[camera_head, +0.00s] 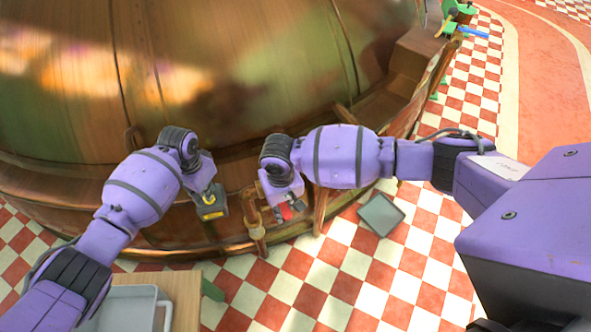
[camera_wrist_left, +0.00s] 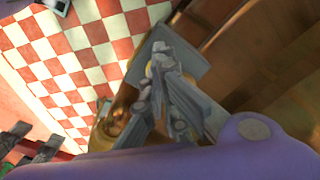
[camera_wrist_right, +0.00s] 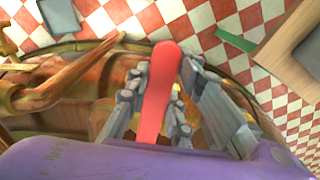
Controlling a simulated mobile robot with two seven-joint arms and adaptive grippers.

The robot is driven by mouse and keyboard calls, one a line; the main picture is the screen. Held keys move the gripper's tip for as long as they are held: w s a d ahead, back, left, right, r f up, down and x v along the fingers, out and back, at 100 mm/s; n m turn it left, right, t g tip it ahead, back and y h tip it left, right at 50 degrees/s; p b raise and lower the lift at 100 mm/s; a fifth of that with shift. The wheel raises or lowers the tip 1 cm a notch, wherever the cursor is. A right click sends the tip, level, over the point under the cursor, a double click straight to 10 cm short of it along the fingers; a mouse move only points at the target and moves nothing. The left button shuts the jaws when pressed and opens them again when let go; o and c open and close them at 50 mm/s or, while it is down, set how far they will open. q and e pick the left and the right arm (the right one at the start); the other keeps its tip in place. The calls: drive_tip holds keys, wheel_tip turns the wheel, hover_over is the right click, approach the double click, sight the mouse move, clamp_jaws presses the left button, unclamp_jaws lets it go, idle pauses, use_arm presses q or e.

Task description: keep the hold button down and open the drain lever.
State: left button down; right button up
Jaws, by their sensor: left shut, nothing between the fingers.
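The hold button's dark grey box (camera_head: 210,204), with a yellow patch on its face, sits low at the kettle's front. My left gripper (camera_wrist_left: 160,62) is shut and empty, its fingertips against or just before that box; the button itself is hidden behind the fingers. The red drain lever (camera_wrist_right: 160,92) shows in the right wrist view, and a bit of it shows in the head view (camera_head: 286,212). My right gripper (camera_wrist_right: 163,75) has one finger on each side of the lever and appears closed on it, with no clear gap.
The large copper kettle (camera_head: 230,80) fills the back. A copper pipe (camera_head: 256,232) stands between the two grippers. A grey square tray (camera_head: 381,215) lies on the checkered floor at the right. A wooden table (camera_head: 186,290) with a grey tray (camera_head: 125,308) is at the front left.

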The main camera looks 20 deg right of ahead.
drive_tip(key=shift+w+r, duration=0.1)
drive_tip(key=shift+w, duration=0.05)
clamp_jaws()
drive_tip(key=shift+w+d+n, duration=0.15)
drive_tip(key=shift+d+n, duration=0.95)
drive_tip(key=shift+n, duration=0.1)
drive_tip(key=shift+w+d+n, duration=0.25)
drive_tip(key=shift+d+n, duration=0.3)
drive_tip(key=shift+n, duration=0.05)
drive_tip(key=shift+w+d+n, duration=0.2)
drive_tip(key=shift+d+n, duration=0.3)
drive_tip(key=shift+n, duration=0.1)
